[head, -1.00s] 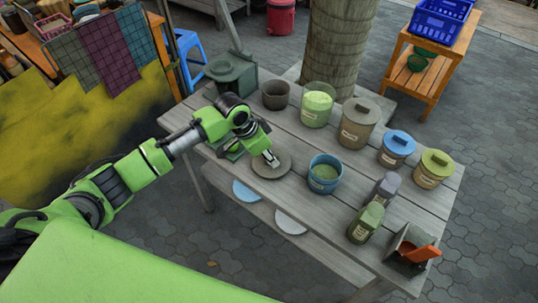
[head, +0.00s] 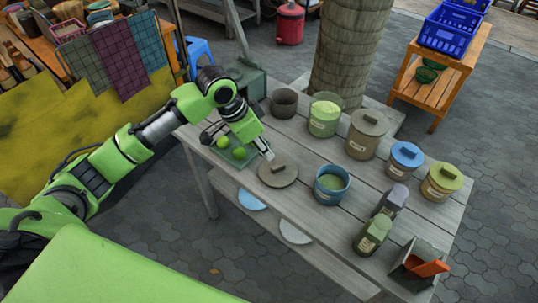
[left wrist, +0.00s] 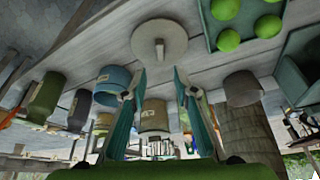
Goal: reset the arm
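My left gripper (head: 266,152) is over the table's left part, beside and above the round grey-brown lid (head: 278,173). In the left wrist view its two fingers (left wrist: 160,78) stand apart with nothing between them. The lid (left wrist: 160,40) lies flat on the table with its handle up, beyond the fingertips in that view. My left arm reaches in from the left, bent at the elbow. My right gripper is not in view.
The wooden table (head: 310,152) holds a tray of green balls (head: 239,153), a grey pot (head: 284,103), an open blue canister (head: 331,184), several lidded canisters and a box with an orange scoop (head: 428,268). A tree trunk (head: 341,60) stands behind.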

